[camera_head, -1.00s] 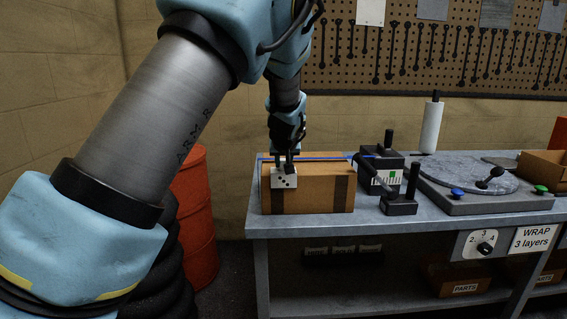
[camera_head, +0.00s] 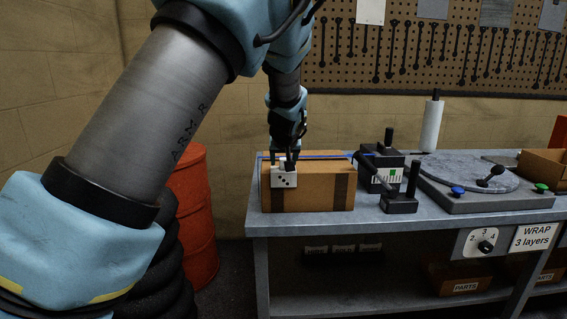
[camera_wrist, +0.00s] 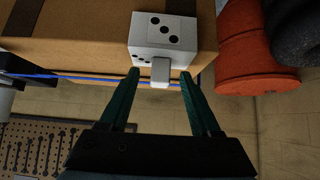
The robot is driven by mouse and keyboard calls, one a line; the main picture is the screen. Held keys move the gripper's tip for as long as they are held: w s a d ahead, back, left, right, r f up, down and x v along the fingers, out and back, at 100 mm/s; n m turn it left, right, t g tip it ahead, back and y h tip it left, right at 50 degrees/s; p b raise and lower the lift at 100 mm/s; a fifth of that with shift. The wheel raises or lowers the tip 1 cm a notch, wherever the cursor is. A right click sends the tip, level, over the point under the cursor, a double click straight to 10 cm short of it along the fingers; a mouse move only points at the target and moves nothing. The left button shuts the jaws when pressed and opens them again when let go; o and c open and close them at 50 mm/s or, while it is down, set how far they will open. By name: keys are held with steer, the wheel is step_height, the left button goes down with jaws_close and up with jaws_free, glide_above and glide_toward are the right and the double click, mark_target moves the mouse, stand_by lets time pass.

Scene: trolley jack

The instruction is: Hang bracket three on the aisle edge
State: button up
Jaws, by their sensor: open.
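The white bracket (camera_head: 283,179) with three black dots sits over the near top edge of the cardboard box (camera_head: 318,192), at its left end. Its dotted face lies against the box front. In the wrist view the bracket (camera_wrist: 163,32) shows dots on two faces and a pale tab (camera_wrist: 160,71). My gripper (camera_wrist: 160,74) is open, with one green finger on each side of the tab; gaps show on both sides. In the head view my gripper (camera_head: 290,160) is just above and behind the bracket, and its fingertips are partly hidden.
A blue strap (camera_head: 330,156) runs across the box top to a dark tensioning tool (camera_head: 382,170) on the bench (camera_head: 430,208). A turntable (camera_head: 468,172) and white roll (camera_head: 431,126) stand farther right. An orange drum (camera_head: 194,220) stands left of the bench.

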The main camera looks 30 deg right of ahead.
steer(key=b+v, duration=0.2)
steer(key=v, duration=0.8)
steer(key=w+a+f+n+g+y+p, duration=0.15)
steer(key=a+f, duration=0.25)
steer(key=a, duration=0.8)
steer(key=a+f+n+g+y, duration=0.15)
steer(key=a+f, duration=0.25)
steer(key=a, duration=0.8)
steer(key=s+a+f+g+p, duration=0.1)
steer(key=s+a, duration=0.6)
steer(key=a, duration=0.1)
steer(key=s+a+f+g+p, duration=0.1)
steer(key=s+a+f+g, duration=0.1)
steer(key=s+a, duration=0.5)
steer(key=shift+a+f+n+g+y, duration=0.3)
steer(key=shift+a+n, duration=0.1)
steer(key=shift+a, duration=0.8)
